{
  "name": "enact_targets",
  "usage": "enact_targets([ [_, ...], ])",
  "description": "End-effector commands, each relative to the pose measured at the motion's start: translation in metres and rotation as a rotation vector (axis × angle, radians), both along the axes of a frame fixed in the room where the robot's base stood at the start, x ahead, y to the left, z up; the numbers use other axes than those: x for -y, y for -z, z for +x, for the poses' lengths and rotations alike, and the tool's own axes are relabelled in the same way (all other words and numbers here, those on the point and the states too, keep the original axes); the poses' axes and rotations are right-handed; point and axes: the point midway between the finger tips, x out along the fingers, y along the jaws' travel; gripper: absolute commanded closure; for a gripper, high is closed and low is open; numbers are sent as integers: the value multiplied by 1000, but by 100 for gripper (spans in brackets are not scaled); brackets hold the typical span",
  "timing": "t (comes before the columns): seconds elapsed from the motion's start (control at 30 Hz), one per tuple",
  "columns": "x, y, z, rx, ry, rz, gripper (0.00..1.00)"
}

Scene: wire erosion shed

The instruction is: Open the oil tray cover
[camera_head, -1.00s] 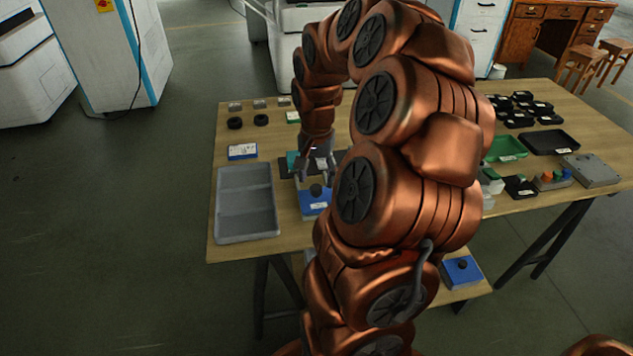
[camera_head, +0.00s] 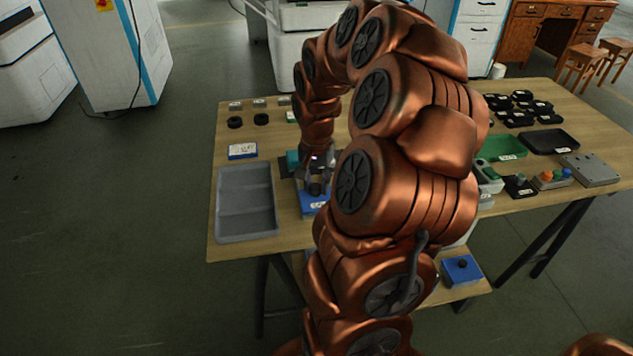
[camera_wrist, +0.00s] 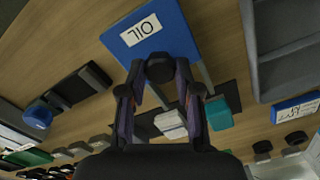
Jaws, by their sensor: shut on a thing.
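The oil tray cover is a blue lid (camera_head: 312,205) with a black knob, on the near part of the table, right of a grey tray. In the wrist view the blue lid (camera_wrist: 178,36) carries a white OIL label, and its black knob (camera_wrist: 160,68) sits between my fingertips. My gripper (camera_head: 317,187) is above the lid, shut on the knob; its two fingers also show in the wrist view (camera_wrist: 160,76). I cannot tell whether the lid is lifted off what lies under it.
The grey divided tray (camera_head: 247,230) stands just left of the lid. A teal block (camera_wrist: 222,113) and a white block (camera_wrist: 171,124) are close by. A blue lidded box (camera_head: 461,270) sits on a lower shelf. Green (camera_head: 503,148) and black trays (camera_head: 549,142) lie to the right.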

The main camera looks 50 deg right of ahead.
Motion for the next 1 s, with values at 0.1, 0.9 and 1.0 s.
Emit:
enact_targets([
  [0.1, 0, 0, 0, 0, 0, 0, 100],
  [0.9, 33, 1, 42, 0, 2, -1, 100],
  [1.0, 37, 1, 49, -4, -1, 1, 100],
])
